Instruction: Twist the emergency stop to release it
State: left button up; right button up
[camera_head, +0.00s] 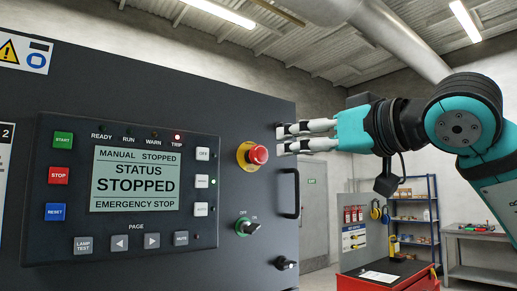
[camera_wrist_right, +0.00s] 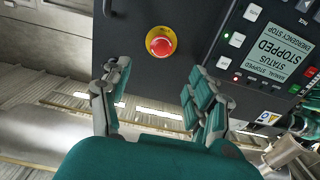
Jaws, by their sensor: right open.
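The emergency stop is a red mushroom button (camera_head: 258,154) on a yellow round base, on the dark panel to the right of the display. In the right wrist view the red button (camera_wrist_right: 161,46) sits ahead of the fingers, between their lines. My right gripper (camera_head: 281,138) comes in from the right, with its fingers pointing left at the button. Its fingers are open, apart and empty, and look short of the button. In the wrist view the gripper (camera_wrist_right: 158,90) shows a wide gap. The display (camera_head: 135,180) reads STOPPED and EMERGENCY STOP. My left gripper is not in view.
A black door handle (camera_head: 290,193) is below the gripper. A green-marked rotary switch (camera_head: 248,227) and a lower black knob (camera_head: 286,263) are on the panel. Green, red and blue buttons line the display's left. A red cabinet (camera_head: 388,276), shelves (camera_head: 412,210) and a workbench (camera_head: 480,250) stand behind.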

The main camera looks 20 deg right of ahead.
aim_at(262, 152)
jog(key=p+x, duration=0.3)
jog(key=x, duration=0.8)
jog(key=shift+w+a, duration=0.15)
jog(key=shift+w, duration=0.2)
jog(key=shift+w+a+f, duration=0.1)
jog(key=shift+w+a, duration=0.05)
jog(key=shift+w, duration=0.35)
jog(key=shift+s, duration=0.1)
